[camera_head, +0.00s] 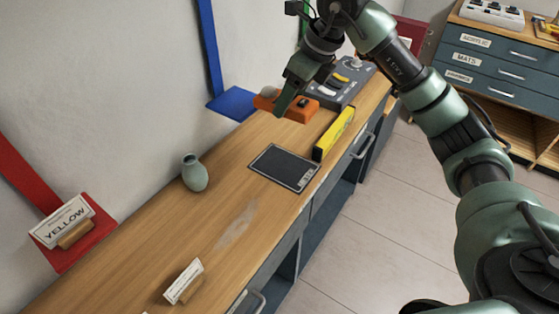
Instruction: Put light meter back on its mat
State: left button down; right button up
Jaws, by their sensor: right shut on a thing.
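A dark rectangular mat (275,165) with a pale outline and a small label lies bare on the wooden bench. My right gripper (286,99) is over the far part of the bench, beyond the mat, pointing down. It appears shut on an orange device (300,110) with a dark knob and a pale part at its left end, probably the light meter. The gripper hides part of the device, and I cannot tell whether it touches the bench. My left gripper is not in view.
A yellow level-like bar (334,134) stands beside the mat's right edge. A grey control panel (342,82) is at the far end. A green vase (195,173) stands left by the wall. A card holder (184,281) is at the front. The bench between is clear.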

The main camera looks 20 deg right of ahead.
jog(key=shift+w+d+r+m, duration=0.1)
jog(key=shift+w+m, duration=0.1)
jog(key=shift+m, duration=0.1)
send_over(284, 166)
jog(key=s, duration=0.1)
jog(key=f, duration=1.4)
jog(key=shift+s+d+f, duration=0.2)
jog(key=shift+d+f, duration=0.1)
jog(key=shift+d, duration=0.05)
jog(key=shift+f+p, duration=0.35)
jog(key=shift+f, duration=2.05)
jog(key=o, duration=1.5)
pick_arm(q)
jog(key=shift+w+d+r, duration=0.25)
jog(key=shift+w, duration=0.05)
pick_arm(e)
jog(key=shift+r, duration=0.1)
pick_arm(q)
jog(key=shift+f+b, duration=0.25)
jog(key=shift+b, duration=0.05)
pick_arm(e)
jog(key=v, duration=1.2)
jog(key=shift+a, duration=0.15)
